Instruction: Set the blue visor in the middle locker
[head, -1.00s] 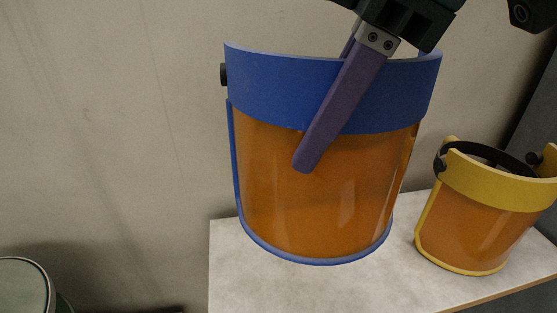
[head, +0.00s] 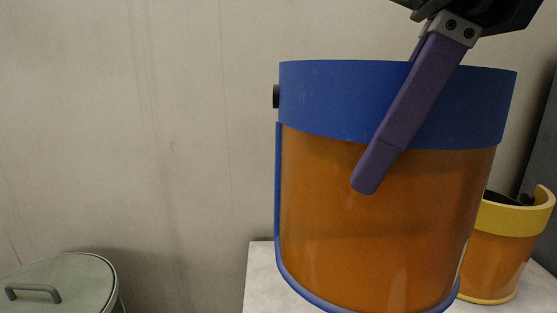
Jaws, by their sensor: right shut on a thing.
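The blue visor (head: 330,100) has a blue band and a clear orange shield with a blue rim. It is large in the right half of the head view, upright, in front of the pale table. My right gripper (head: 372,182) comes down from the top right and is shut on the visor's band. One purple finger lies across the front of the band and shield; the other finger is hidden behind. The lower edge of the visor is cut off by the frame. My left gripper and the middle locker are not in view.
A yellow visor (head: 513,220) with an orange shield stands on the pale table (head: 262,275) at the right, partly hidden by the blue visor. A green lidded bin (head: 75,285) stands at the lower left. A bare wall fills the back.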

